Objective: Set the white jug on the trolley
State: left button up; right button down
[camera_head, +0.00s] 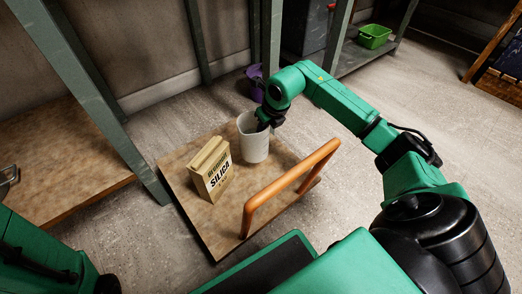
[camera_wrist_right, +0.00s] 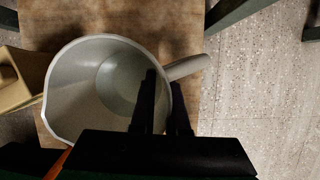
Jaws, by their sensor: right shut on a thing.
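The white jug (camera_head: 254,142) is upright at the far part of the trolley's brown deck (camera_head: 228,224). I cannot tell whether its base touches the deck or hangs just above it. My right gripper (camera_head: 264,119) is shut on the jug's rim. In the right wrist view, one finger of the gripper (camera_wrist_right: 163,103) is inside the jug (camera_wrist_right: 75,84) and the other outside, below its handle (camera_wrist_right: 188,67). The jug looks empty. The trolley has an orange handle bar (camera_head: 290,186) on its near right side. My left gripper is out of view.
A silica box (camera_head: 211,171) stands on the deck, left of the jug. A purple bucket (camera_head: 256,84) is on the floor behind the trolley. A rack post (camera_head: 112,110) and low wooden shelf (camera_head: 60,165) are at left. A green basket (camera_head: 374,37) sits far right.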

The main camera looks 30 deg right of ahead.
aim_at(257, 134)
notch_tip(257, 134, down, 6)
jog(key=b, duration=0.3)
jog(key=shift+r, duration=0.35)
jog(key=c, duration=0.9)
grip_release()
jog(key=p+v, duration=0.7)
jog(key=v, duration=0.5)
jog(key=shift+r, duration=0.1)
